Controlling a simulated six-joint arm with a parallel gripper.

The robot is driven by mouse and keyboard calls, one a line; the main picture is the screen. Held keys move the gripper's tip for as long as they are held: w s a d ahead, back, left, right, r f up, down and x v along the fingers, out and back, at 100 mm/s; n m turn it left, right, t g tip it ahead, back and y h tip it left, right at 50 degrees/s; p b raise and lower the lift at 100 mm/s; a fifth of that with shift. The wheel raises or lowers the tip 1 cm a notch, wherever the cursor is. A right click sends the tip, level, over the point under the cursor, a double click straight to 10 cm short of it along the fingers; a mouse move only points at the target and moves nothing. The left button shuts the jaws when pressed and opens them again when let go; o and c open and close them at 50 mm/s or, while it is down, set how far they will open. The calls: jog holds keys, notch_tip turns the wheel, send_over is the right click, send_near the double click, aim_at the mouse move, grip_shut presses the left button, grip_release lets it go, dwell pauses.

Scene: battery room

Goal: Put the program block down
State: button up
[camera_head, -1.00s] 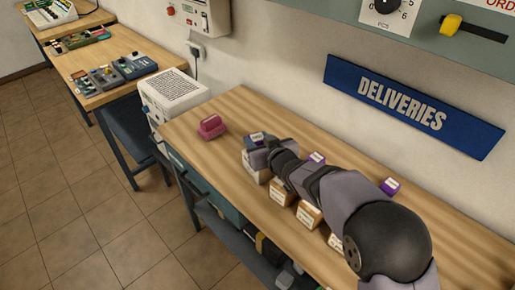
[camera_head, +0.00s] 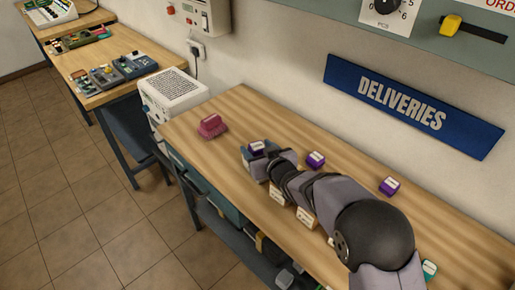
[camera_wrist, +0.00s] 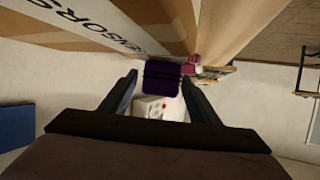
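A small dark purple block (camera_wrist: 162,78) shows between the fingertips of my gripper (camera_wrist: 160,77) in the wrist view. My gripper looks shut on it, though the contact on the left side is not clear. In the head view the block (camera_head: 257,148), with a white label on top, is at the end of my arm above the left half of the table (camera_head: 235,105). Whether its underside touches anything is hidden.
Two more purple blocks (camera_head: 316,159) (camera_head: 390,186) stand along the back of the table. Labelled tan boxes (camera_head: 306,218) line the front, partly behind my arm. A large SENSORS face (camera_wrist: 100,25) is close in the wrist view. A pink object (camera_head: 211,125) sits at the left.

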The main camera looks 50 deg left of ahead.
jog(key=shift+r, duration=0.15)
jog(key=b+v, duration=0.2)
jog(key=v, duration=1)
jog(key=shift+s, duration=0.1)
dwell(0.5)
